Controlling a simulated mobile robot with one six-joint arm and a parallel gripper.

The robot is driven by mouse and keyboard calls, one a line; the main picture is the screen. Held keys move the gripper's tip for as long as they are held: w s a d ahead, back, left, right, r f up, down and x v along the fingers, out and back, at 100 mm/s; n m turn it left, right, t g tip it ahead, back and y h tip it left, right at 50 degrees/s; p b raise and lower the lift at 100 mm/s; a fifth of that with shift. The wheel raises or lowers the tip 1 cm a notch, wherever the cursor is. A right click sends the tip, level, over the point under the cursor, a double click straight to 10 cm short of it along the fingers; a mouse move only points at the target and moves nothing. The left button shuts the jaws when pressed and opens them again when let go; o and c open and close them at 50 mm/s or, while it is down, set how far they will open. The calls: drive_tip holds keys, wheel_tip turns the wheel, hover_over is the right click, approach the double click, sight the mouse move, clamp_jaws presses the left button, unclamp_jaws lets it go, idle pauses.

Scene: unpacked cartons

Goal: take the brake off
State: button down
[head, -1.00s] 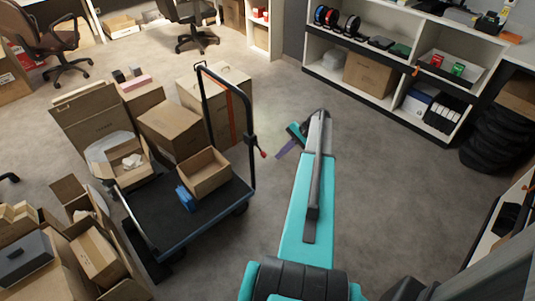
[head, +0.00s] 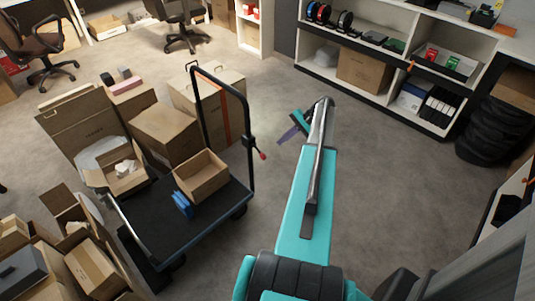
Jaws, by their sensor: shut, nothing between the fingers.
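The platform trolley (head: 160,238) has a dark deck, a blue-grey edge and a black upright push handle (head: 249,130). A small lever with a red knob (head: 262,156) sticks out from the handle's right post; it looks like the brake lever. My gripper (head: 281,141) is at the end of the teal and grey arm, to the right of the red knob and a little higher in the picture. It appears apart from the knob, with a small gap. Its purple finger part points down-left towards the lever. The gripper is shut and empty.
An open carton (head: 203,180) and a blue object (head: 181,205) sit on the trolley deck. Several cartons (head: 164,138) crowd behind and left of it. White shelving (head: 386,100) and black tyres (head: 492,130) stand at the right. The floor between trolley and shelving is clear.

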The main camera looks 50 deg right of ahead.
sight(259, 151)
drive_tip(key=shift+s+d, duration=0.1)
drive_tip(key=shift+s, duration=0.05)
drive_tip(key=w+a+f+b, duration=0.2)
drive_tip(key=a+f+b, duration=0.2)
drive_tip(key=a, duration=0.3)
drive_tip(key=shift+w+a+f, duration=0.2)
drive_tip(key=shift+w+a, duration=0.1)
drive_tip(key=shift+w, duration=0.1)
idle(0.4)
